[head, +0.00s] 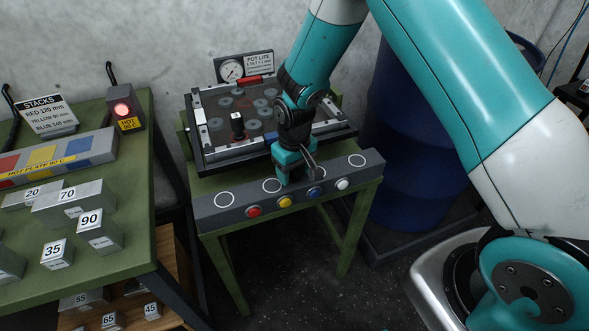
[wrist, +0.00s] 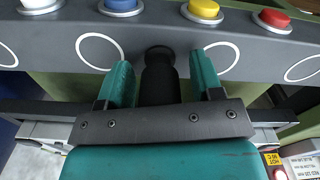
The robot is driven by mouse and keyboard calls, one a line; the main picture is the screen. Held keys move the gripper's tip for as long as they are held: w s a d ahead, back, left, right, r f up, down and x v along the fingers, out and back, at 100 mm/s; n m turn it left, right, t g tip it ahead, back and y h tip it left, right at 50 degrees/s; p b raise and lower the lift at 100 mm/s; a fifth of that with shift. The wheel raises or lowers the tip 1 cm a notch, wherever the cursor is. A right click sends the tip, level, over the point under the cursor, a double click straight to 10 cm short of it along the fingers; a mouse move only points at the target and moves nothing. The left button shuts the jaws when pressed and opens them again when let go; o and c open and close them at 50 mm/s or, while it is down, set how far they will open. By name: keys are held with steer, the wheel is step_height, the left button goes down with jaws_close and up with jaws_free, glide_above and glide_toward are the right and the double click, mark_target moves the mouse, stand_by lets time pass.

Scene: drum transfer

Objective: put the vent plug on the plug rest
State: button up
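A dark, round, upright piece that looks like the vent plug (wrist: 160,82) stands between my fingers in the wrist view. Its far end meets the grey button panel between two white rings; whether a separate plug rest lies under it I cannot tell. My gripper (head: 293,172) is low over the middle of that panel in the head view; it also shows in the wrist view (wrist: 162,80). Its teal fingers stand either side of the dark piece, with narrow gaps showing. In the head view the gripper hides this piece.
The button panel (head: 235,208) carries coloured buttons and white rings. Left, a green bench (head: 130,230) holds numbered blocks. A blue drum (head: 405,160) stands right.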

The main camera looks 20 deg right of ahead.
steer(key=shift+r, duration=0.1)
step_height(320, 180, up, 12)
steer(key=shift+b, duration=0.7)
steer(key=s+a+r+n+y, duration=0.2)
steer(key=s+r, duration=0.5)
steer(key=s, duration=0.5)
steer(key=s+a+r+n+y, duration=0.2)
steer(key=s+r, duration=0.4)
steer(key=s, duration=0.7)
steer(key=shift+a+r, duration=0.3)
steer(key=shift+r, duration=0.05)
